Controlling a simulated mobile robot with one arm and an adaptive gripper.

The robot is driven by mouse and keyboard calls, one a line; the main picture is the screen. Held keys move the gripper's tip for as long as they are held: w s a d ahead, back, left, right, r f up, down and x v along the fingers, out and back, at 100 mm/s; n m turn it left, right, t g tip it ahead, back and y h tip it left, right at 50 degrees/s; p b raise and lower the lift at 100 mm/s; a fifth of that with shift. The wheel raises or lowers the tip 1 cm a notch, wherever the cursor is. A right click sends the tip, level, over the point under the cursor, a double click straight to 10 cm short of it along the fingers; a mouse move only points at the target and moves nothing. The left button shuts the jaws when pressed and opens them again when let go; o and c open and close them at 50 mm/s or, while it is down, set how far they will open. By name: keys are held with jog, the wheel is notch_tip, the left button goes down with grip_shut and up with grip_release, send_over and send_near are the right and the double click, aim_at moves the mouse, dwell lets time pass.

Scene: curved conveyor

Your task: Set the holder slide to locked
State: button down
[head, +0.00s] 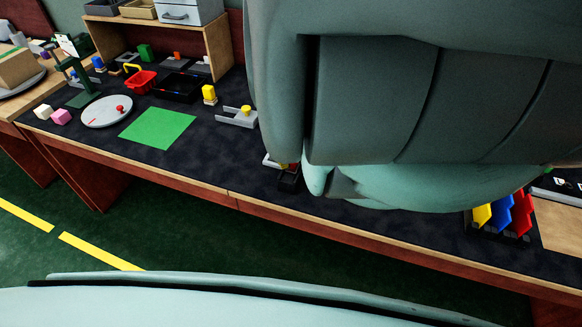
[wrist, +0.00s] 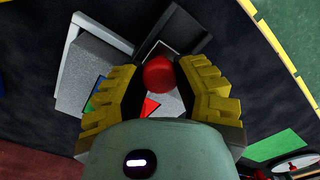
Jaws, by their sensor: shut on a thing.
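A round red knob (wrist: 158,73), apparently that of the holder slide, sits between the yellow-padded fingers of my gripper (wrist: 158,80) in the wrist view. The gripper is shut on it. Below the knob lies a light plate with a red mark (wrist: 149,107); a green and blue patch (wrist: 96,95) shows left of the left finger. A grey block (wrist: 82,75) and a dark bar (wrist: 184,38) flank the knob. In the head view my arm hides most of the holder; only a dark edge (head: 289,182) shows beside the hand. I cannot tell the slide's exact position.
Coloured bins (head: 508,214) stand right. The bench's front edge is close.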

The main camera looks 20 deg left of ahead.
aim_at(294, 158)
jog(key=shift+w, duration=0.15)
jog(key=c, duration=0.6)
grip_release()
jog(key=shift+r, duration=0.1)
jog(key=shift+a+r, duration=0.25)
jog(key=shift+r, duration=0.5)
jog(key=shift+d+r, duration=0.4)
jog(key=shift+r, duration=0.4)
notch_tip(294, 158, up, 9)
jog(key=shift+a+f, duration=0.1)
jog(key=shift+a, duration=0.1)
